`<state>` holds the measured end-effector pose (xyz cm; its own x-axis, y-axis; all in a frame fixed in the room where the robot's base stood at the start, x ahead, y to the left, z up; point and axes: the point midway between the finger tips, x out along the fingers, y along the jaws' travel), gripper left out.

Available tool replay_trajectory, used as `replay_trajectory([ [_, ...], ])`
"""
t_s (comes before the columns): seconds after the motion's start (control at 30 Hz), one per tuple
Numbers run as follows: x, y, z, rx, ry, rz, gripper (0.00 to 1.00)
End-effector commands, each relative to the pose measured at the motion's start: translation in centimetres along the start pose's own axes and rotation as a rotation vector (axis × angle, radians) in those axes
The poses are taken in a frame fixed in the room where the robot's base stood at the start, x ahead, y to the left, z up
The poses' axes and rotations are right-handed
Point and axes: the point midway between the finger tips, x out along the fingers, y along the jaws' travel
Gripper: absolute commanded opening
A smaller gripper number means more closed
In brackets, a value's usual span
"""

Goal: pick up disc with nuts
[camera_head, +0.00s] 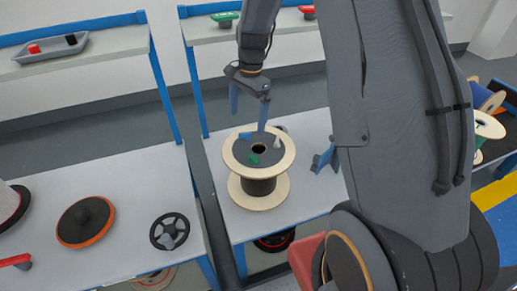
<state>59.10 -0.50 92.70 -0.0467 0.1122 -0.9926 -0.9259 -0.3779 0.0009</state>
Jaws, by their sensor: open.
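A small black disc with openings (157,232) lies on the left table. Grey pieces (169,241) sit at its middle, too small to tell if they are nuts. A solid dark disc with an orange rim (85,221) lies to its left. My gripper (248,122) is open, with its two blue fingers pointing down. In the picture it is over the back of a wooden-flanged spool (240,160) on the right table, up and to the right of the black disc. No object shows between the fingers.
A blue part (322,159) lies right of the spool. A grey tray (50,55) with red and black items is on the back-left shelf. Blue table posts (166,85) and a gap separate the tables. The left table's back is clear. My arm hides much of the right.

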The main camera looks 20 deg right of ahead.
Motion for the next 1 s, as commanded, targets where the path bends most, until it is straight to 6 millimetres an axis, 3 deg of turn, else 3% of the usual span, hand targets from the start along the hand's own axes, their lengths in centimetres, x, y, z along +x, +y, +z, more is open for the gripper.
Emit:
replay_trajectory([
  [0.6,6.2,-0.7,-0.1,-0.005,0.0,0.001,1.0],
  [0.93,6.8,-0.7,-0.2,-0.005,0.001,0.0,1.0],
  [1.0,6.8,-0.7,-0.2,-0.005,0.001,0.0,0.9],
])
